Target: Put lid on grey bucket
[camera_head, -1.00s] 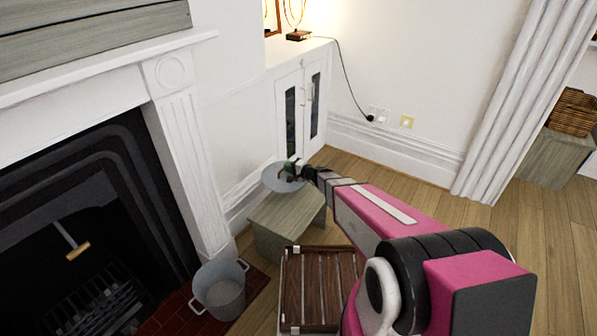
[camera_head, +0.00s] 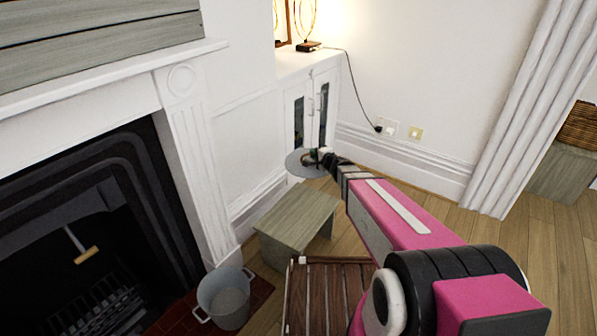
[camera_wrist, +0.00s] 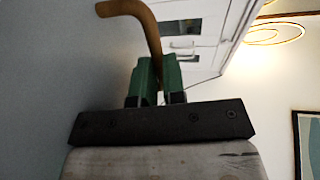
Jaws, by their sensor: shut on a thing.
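The grey bucket (camera_head: 224,300) stands upright and open-topped on the brick hearth, at the lower left in the head view. A round grey lid (camera_head: 301,165) is held in the air beyond the wooden stool, in front of the white cabinet. My gripper (camera_head: 322,156) is shut on the lid's handle. In the wrist view, my gripper's green fingers (camera_wrist: 154,80) close around the bent brown handle (camera_wrist: 138,12), and the lid's grey face (camera_wrist: 50,80) fills the left side. The lid is well apart from the bucket.
A grey wooden stool (camera_head: 296,218) stands between lid and bucket. A slatted brown wooden crate (camera_head: 325,300) is right of the bucket. The fireplace (camera_head: 90,230) and its white surround (camera_head: 190,150) are at the left. Open wooden floor (camera_head: 500,250) lies to the right.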

